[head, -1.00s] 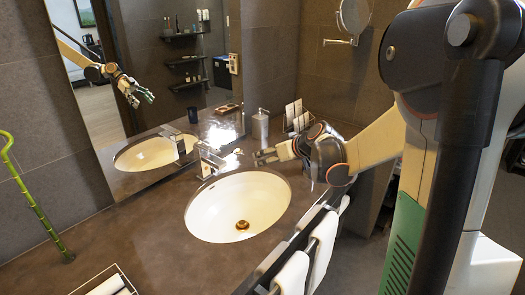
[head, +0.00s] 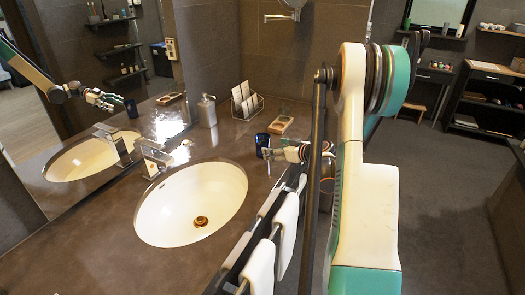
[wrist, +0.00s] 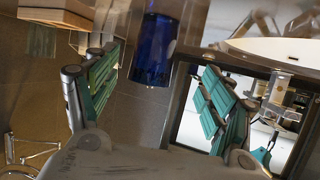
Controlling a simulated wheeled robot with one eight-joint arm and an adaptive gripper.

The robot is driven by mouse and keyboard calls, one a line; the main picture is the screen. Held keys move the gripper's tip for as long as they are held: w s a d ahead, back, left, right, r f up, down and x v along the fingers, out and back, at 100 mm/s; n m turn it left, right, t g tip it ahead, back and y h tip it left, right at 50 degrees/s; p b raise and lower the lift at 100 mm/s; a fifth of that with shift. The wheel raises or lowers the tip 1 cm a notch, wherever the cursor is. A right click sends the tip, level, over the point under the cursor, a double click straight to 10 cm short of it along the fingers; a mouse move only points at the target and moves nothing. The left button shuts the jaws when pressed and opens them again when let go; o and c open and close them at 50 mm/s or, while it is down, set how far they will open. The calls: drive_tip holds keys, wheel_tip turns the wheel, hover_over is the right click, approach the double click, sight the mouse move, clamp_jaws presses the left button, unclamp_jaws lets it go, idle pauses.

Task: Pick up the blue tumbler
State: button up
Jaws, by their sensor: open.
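The blue tumbler (head: 262,143) stands on the dark vanity counter, right of the basin and near the counter's right end. My gripper (head: 272,154) is right beside it in the head view, at about counter height. In the wrist view the dark blue tumbler (wrist: 156,45) shows beyond and between the two green-padded fingers of my gripper (wrist: 155,95), which are spread wide apart. Nothing is held between them. I cannot tell exactly how much gap is left between fingertips and tumbler.
A wooden dish (head: 281,125) lies just behind the tumbler. A wire rack with cards (head: 246,100) and a soap dispenser (head: 207,111) stand farther back. The basin (head: 191,203) and tap (head: 152,158) are to the left. White towels (head: 286,222) hang along the front edge.

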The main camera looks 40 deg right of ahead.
sight(268, 147)
drive_tip(key=x, duration=0.3)
drive_tip(key=shift+w+f, duration=0.1)
drive_tip(key=shift+w, duration=0.05)
drive_tip(key=b+x, duration=0.1)
drive_tip(key=x, duration=0.2)
drive_tip(key=b+x, duration=0.1)
drive_tip(key=x, duration=0.1)
drive_tip(key=shift+d+f+b, duration=0.15)
drive_tip(key=shift+d+b, duration=0.15)
drive_tip(key=shift+d, duration=0.05)
drive_tip(key=c, duration=1.6)
